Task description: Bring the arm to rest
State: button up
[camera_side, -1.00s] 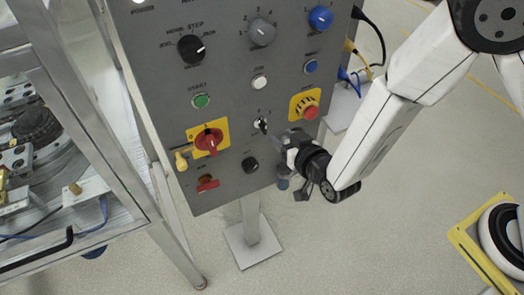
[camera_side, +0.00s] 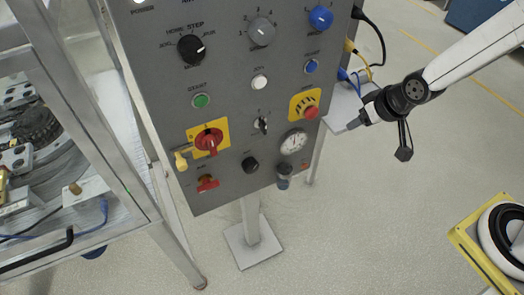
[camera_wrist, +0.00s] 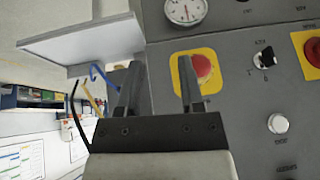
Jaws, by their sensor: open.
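My gripper (camera_side: 358,120) is to the right of the grey control panel (camera_side: 225,120) in the side view, apart from it, at about the height of the red emergency button (camera_side: 309,111). In the wrist view my gripper (camera_wrist: 160,90) shows two dark fingers spread apart with nothing between them. The panel's red button on its yellow plate (camera_wrist: 203,68) shows behind the right finger. The small black selector switch (camera_side: 262,124) stands free on the panel, with no finger on it.
A round gauge (camera_side: 293,142) sits at the panel's lower right edge. Blue and yellow cables (camera_side: 352,62) leave the panel's right side near a light shelf (camera_side: 343,108). A metal-framed machine (camera_side: 100,130) stands left.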

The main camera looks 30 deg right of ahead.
jog(key=s+d+r+g+h, duration=0.1)
jog(key=s+d+r+g, duration=0.1)
jog(key=s+d, duration=0.4)
jog(key=shift+s+g, duration=0.45)
jog(key=shift+g, duration=0.05)
dwell(0.5)
